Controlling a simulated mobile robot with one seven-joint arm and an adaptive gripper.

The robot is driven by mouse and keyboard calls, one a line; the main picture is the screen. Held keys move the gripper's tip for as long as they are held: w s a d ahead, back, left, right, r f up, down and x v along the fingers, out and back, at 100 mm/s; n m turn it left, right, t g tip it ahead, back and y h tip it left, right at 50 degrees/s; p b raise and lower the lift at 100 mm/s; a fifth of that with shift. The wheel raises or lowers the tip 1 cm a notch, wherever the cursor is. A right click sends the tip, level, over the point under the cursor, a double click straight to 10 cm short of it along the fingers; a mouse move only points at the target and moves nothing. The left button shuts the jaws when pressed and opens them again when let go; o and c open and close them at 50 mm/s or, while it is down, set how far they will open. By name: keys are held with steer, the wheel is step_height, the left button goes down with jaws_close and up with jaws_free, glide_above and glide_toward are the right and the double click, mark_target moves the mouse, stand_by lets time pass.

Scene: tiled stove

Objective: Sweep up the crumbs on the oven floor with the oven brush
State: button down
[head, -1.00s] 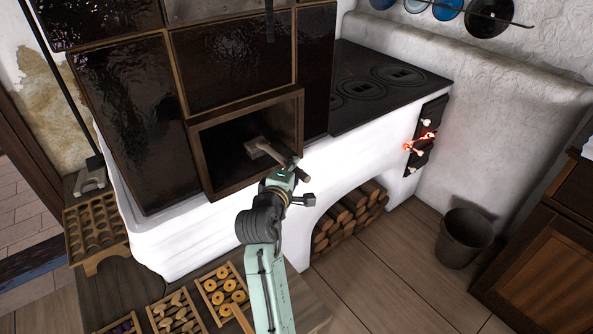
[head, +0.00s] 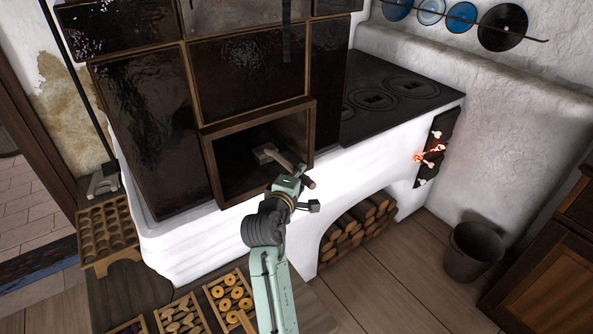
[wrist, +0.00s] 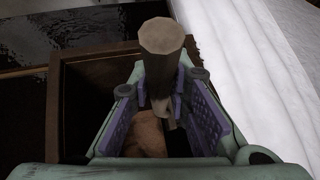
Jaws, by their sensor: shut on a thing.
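The oven brush (head: 266,153) has a pale wooden head and a handle. My gripper (head: 298,181) is shut on its handle at the front of the oven opening. In the wrist view the handle's end (wrist: 162,36) stands up between the purple-padded fingers (wrist: 165,112), and part of the brush head (wrist: 146,133) shows below. The head of the brush is inside the dark oven opening (head: 232,193), framed in brown wood. The oven floor is dark and I cannot make out crumbs on it. Whether the bristles touch the floor cannot be told.
Dark glazed tiles (head: 147,135) surround the opening. A black stove top (head: 402,87) is at the right, with glowing coals (head: 430,153) below its edge. A wooden rack (head: 107,226) and trays of small goods (head: 231,296) sit lower left. A bucket (head: 473,252) stands on the floor.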

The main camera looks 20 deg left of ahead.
mark_target(311, 182)
steer(key=shift+s+d+p, duration=0.25)
steer(key=shift+s+d, duration=0.55)
steer(key=shift+d, duration=0.25)
steer(key=shift+s+d+p, duration=0.25)
steer(key=shift+s+d, duration=0.55)
steer(key=shift+d, duration=0.2)
steer(key=shift+r, duration=0.15)
steer(key=shift+r, duration=1.2)
